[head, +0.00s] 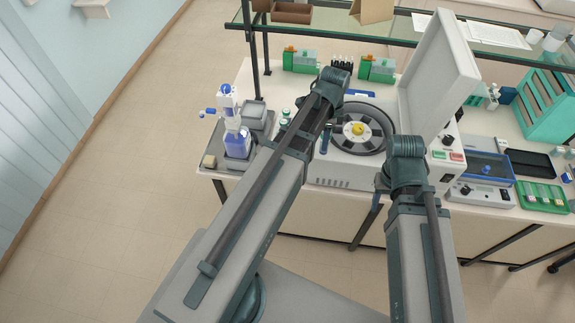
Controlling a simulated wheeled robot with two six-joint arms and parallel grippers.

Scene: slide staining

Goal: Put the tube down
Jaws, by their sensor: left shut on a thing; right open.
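My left arm reaches over the bench to the open centrifuge (340,173). Its gripper (325,139) is mostly hidden by the arm and shows as a small dark piece at the left edge of the rotor (375,131). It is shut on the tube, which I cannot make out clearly. The rotor is grey with a yellow hub (357,129). My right gripper (374,208) hangs below its wrist, in front of the bench's front edge, largely hidden; it is open, with nothing seen in it.
The centrifuge lid (440,70) stands raised at the right. Green-and-orange boxes (300,61) and a dark rack (342,62) stand behind. A blue-topped dispenser bottle (235,142) is at the left. A blue-lidded device (478,168), a green slide tray (541,197) and a teal rack (548,108) are at the right.

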